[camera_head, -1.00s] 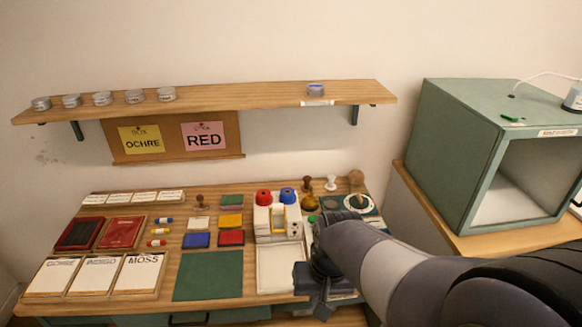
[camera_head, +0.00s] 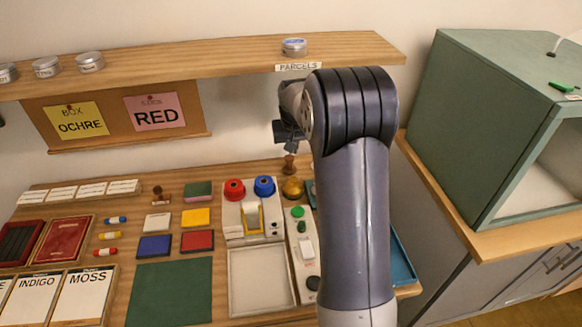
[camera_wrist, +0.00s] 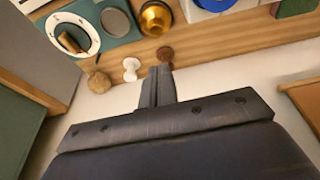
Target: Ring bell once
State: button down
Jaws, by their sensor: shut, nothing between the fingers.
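The bell (camera_head: 292,189) is a small gold dome on the table, right of the white unit with red and blue knobs. It also shows at the top of the wrist view (camera_wrist: 155,18), upright and partly cut off by the frame edge. My gripper (camera_head: 291,149) is shut and empty. It hangs in the air near the back of the table, above and apart from the bell. In the wrist view the closed fingers (camera_wrist: 158,72) lie below a brown wooden knob handle (camera_wrist: 165,53) in the picture.
A white-handled stamp (camera_wrist: 131,69) and a round wooden knob (camera_wrist: 99,83) stand near the bell. A shelf (camera_head: 200,62) runs along the wall above my gripper. A green booth (camera_head: 470,130) stands at the right. The dark green mat (camera_head: 170,291) is bare.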

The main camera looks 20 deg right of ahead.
dwell(0.4)
jog(key=p, duration=0.4)
send_near(293, 179)
jog(key=x, duration=0.5)
jog(key=shift+w+f, duration=0.15)
jog(key=shift+w, duration=0.2)
jog(key=shift+d+f, duration=0.1)
jog(key=shift+f, duration=0.5)
